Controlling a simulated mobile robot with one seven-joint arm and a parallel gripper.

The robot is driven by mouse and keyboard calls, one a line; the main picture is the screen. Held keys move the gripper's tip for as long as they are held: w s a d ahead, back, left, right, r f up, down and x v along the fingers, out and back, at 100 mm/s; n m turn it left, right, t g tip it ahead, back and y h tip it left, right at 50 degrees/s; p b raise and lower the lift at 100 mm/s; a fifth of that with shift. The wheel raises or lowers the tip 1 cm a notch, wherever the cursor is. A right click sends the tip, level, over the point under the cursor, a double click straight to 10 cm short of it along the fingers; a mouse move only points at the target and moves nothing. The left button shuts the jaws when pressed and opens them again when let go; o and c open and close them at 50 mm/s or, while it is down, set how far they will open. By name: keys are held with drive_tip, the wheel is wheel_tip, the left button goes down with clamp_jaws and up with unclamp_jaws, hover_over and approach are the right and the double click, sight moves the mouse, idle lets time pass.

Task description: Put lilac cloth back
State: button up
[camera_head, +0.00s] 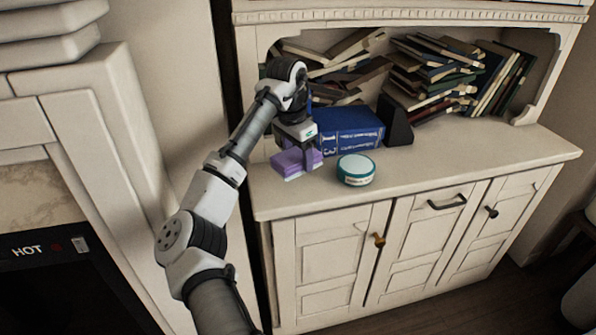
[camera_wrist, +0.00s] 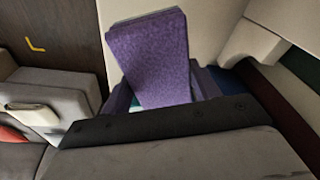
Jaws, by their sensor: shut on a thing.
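The lilac cloth (camera_head: 297,161) is a folded purple block at the left end of the cabinet top in the head view. My gripper (camera_head: 299,150) is shut on it from above, with the cloth showing on both sides of the fingers. I cannot tell whether the cloth rests on the top or is held just above it. In the wrist view the cloth (camera_wrist: 150,62) stands out beyond the dark gripper edge, and the fingertips are mostly hidden.
A thick blue book (camera_head: 347,133) and a black bookend (camera_head: 395,122) are behind. Leaning books (camera_head: 435,75) fill the shelf. The cabinet top (camera_head: 470,158) is clear toward the right front.

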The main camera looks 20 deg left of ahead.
sight(298, 181)
wheel_tip(298, 181, down, 5)
drive_tip(key=shift+r, duration=0.1)
drive_tip(key=o, duration=1.1)
drive_tip(key=r, duration=0.4)
drive_tip(key=s+r, duration=0.1)
drive_tip(key=r, duration=0.3)
drive_tip(key=a+r, duration=0.1)
drive_tip(key=r, duration=0.3)
drive_tip(key=shift+s, duration=0.15)
